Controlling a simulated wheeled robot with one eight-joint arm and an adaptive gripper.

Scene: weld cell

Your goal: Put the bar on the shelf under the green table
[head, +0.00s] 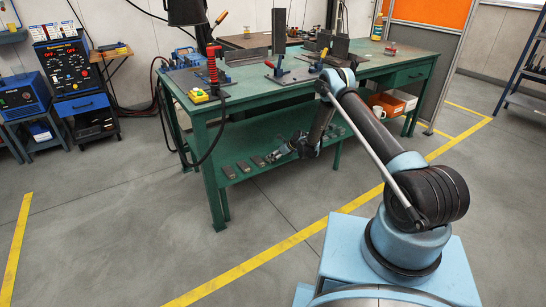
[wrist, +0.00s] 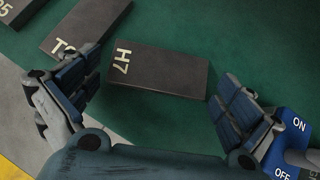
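The green table (head: 262,90) stands ahead in the head view, with a green shelf (head: 262,181) low under it. Several dark flat bars lie on this shelf toward its left part. My gripper (head: 277,153) is low at the shelf, right of these bars. In the wrist view, a dark bar marked H7 (wrist: 158,75) lies flat on a green surface. My open gripper (wrist: 158,98) has one finger on each side of it, with visible gaps at both ends. My gripper appears empty.
A bar with a partly hidden label (wrist: 85,25) lies just left of H7, another beyond it. A blue item marked ON and OFF (wrist: 285,150) is close beside the right finger. Boxes (head: 388,104) sit on the shelf's right. Clamps and tools cover the tabletop. The front floor is clear.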

